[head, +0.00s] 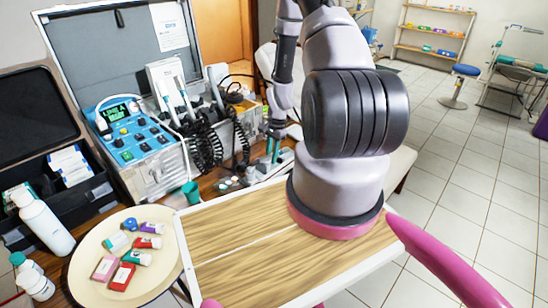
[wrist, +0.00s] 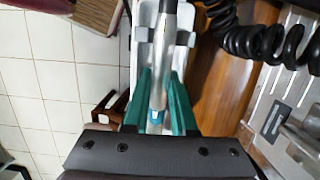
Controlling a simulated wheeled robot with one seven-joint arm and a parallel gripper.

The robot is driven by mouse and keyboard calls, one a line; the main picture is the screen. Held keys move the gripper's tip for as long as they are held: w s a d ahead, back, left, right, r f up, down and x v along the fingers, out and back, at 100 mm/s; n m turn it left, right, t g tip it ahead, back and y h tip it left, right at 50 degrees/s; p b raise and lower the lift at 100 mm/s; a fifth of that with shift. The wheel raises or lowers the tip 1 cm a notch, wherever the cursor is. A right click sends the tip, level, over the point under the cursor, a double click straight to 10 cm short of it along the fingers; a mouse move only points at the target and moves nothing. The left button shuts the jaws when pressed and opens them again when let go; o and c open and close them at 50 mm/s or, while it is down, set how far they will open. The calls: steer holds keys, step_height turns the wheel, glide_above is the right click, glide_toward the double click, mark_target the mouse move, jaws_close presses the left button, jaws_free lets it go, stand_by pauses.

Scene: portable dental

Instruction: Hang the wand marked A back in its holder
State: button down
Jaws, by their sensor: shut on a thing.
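My gripper (wrist: 158,112) has teal fingers and is shut on a slim silver wand (wrist: 162,50) with a blue band near its lower end. In the wrist view the wand runs up between the fingers, over a white slotted rest (wrist: 186,40); I cannot tell whether it touches it. No letter on the wand is readable. In the head view my gripper (head: 274,148) is low over the right end of the brown table, right of the dental unit (head: 150,165). White holders (head: 163,75) stand at the back of the unit with handpieces in them. Which holder is marked A is not readable.
Black coiled hoses (head: 207,148) hang at the unit's front right, close to my gripper; a coil (wrist: 265,40) also shows in the wrist view. A teal cup (head: 191,194), round tray (head: 88,292) and bottle (head: 45,222) stand nearer. Tiled floor (head: 455,190) is open at right.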

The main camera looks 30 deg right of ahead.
steer(key=shift+s+a+v, duration=0.1)
steer(key=shift+a+v, duration=0.1)
steer(key=shift+v, duration=0.9)
steer(key=shift+s+a+v, duration=0.1)
steer(key=shift+a+v, duration=0.1)
steer(key=shift+v, duration=0.9)
steer(key=shift+s+a+v, duration=0.1)
steer(key=shift+a+v, duration=0.15)
steer(key=shift+v, duration=0.85)
steer(key=shift+w+r, duration=0.1)
